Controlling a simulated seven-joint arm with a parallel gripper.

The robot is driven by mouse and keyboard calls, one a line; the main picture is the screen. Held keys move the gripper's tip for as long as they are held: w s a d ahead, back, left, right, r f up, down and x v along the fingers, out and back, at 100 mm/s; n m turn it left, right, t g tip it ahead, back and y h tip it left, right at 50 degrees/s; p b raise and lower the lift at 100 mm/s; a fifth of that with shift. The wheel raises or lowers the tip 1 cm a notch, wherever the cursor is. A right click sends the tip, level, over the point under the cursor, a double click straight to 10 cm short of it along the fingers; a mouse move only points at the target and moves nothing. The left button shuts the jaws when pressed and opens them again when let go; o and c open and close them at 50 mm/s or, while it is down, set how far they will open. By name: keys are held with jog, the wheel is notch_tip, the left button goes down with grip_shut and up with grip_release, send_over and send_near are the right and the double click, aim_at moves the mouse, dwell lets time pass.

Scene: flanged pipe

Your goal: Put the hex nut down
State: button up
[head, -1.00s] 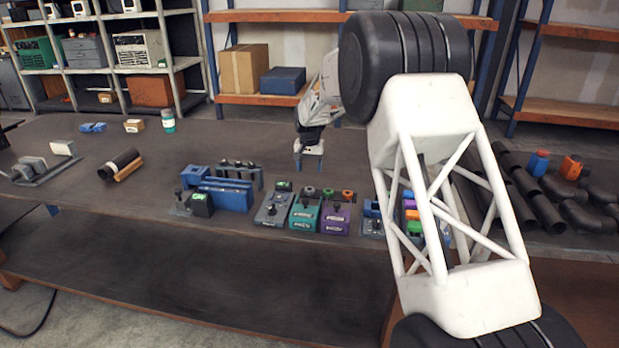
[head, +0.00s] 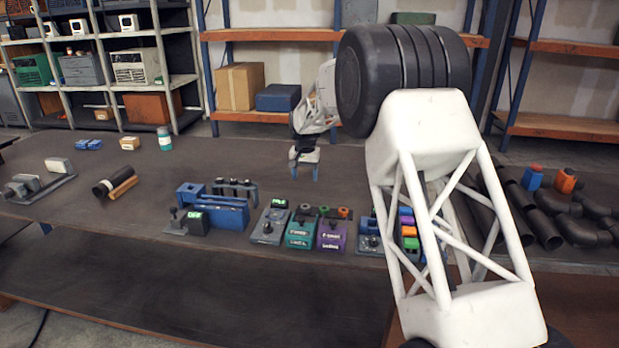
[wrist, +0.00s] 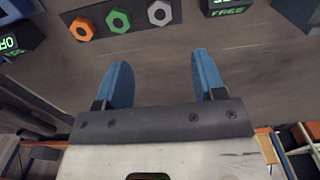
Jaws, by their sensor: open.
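Three hex nuts show in a row at the top of the wrist view: an orange nut (wrist: 82,29), a green nut (wrist: 118,20) and a grey nut (wrist: 160,13). In the head view they are small, on the row of small stations: the grey nut (head: 307,209), the green nut (head: 324,210) and the orange nut (head: 344,212). My gripper (wrist: 158,62) is open, with nothing between its blue fingers. In the head view my gripper (head: 304,167) hangs above the bench, behind the stations and apart from the nuts. I cannot tell which nut the task means.
A blue vise-like fixture (head: 213,212) stands left of the stations. A dark pipe piece (head: 106,187) and a teal can (head: 164,139) lie farther left and back. Black pipes (head: 540,215) are at the right. Bench space behind the stations is clear.

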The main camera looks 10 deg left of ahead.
jog(key=shift+d, duration=0.1)
jog(key=s+d+r+t, duration=0.1)
jog(key=s+d+r, duration=0.8)
jog(key=s+d, duration=0.4)
jog(key=s+d+r, duration=0.9)
jog(key=s+d, duration=0.3)
jog(key=s, duration=0.3)
jog(key=s+d+f, duration=0.2)
jog(key=s+d, duration=0.2)
jog(key=s, duration=0.7)
jog(key=s+d+f+t, duration=0.1)
jog(key=s+d+f, duration=0.1)
jog(key=s, duration=1)
jog(key=s+d+f, duration=0.2)
jog(key=s+d, duration=0.3)
jog(key=s, duration=0.7)
jog(key=shift+d+t, duration=0.3)
jog(key=shift+d, duration=0.05)
